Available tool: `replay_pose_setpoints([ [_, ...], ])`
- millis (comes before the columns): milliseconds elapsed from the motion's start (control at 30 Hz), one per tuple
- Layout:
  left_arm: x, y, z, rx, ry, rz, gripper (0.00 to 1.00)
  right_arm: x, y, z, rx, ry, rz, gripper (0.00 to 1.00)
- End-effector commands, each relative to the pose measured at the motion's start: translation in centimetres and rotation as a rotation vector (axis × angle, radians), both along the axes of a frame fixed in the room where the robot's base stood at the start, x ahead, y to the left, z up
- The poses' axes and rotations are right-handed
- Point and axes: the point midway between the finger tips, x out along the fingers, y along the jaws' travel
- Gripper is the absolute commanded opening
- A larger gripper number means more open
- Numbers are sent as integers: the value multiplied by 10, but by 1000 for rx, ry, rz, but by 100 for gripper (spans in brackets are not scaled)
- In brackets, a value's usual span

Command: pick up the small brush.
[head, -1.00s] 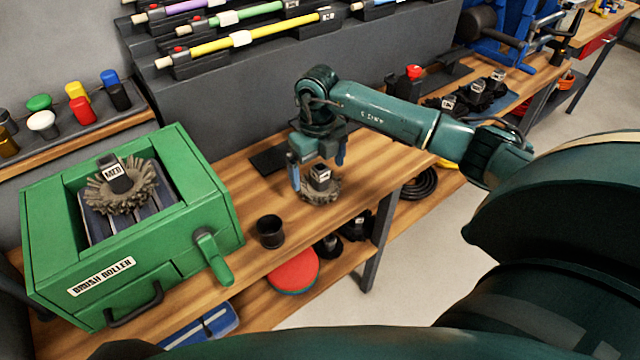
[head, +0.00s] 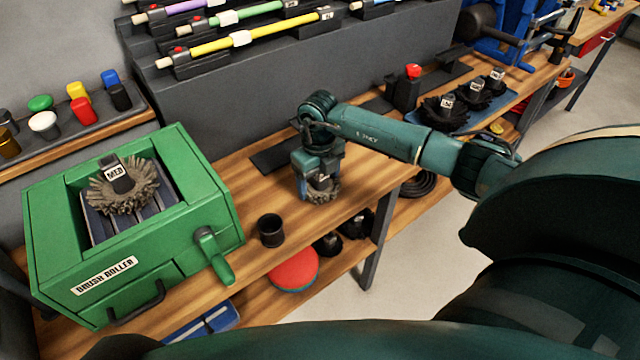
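A small grey-brown bristled brush (head: 324,195) with a dark block on top sits on the wooden bench. My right gripper (head: 316,186) points down over it from above, with its fingers low around the block. One blue-grey finger shows at the block's left side. The other is mostly hidden, so I cannot tell whether they press on the block. The brush appears to rest on the bench top. My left gripper is not in view.
A green brush roller box (head: 225,215) at left holds a brush labelled MED (head: 130,190). A black cup (head: 270,230) stands near the bench (head: 240,180) front edge. Several dark brushes sit on a blue tray (head: 508,98) at right. A grey rack (head: 250,90) rises behind.

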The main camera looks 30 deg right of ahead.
Motion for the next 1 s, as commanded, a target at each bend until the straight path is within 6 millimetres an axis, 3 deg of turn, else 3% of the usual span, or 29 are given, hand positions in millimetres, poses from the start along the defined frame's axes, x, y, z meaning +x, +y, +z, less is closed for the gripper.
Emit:
replay_pose_setpoints([
  [367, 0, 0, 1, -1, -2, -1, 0, 0, 0, 0, 0, -1, 0, 41],
  [633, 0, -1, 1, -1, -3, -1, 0, 1, 0, 4, 0, -2, 0, 41],
  [767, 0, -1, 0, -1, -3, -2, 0, 1, -1, 20, -2, -5, -1, 41],
  [1000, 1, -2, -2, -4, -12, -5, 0, 2, 0, 68, 1, -7, 0, 41],
])
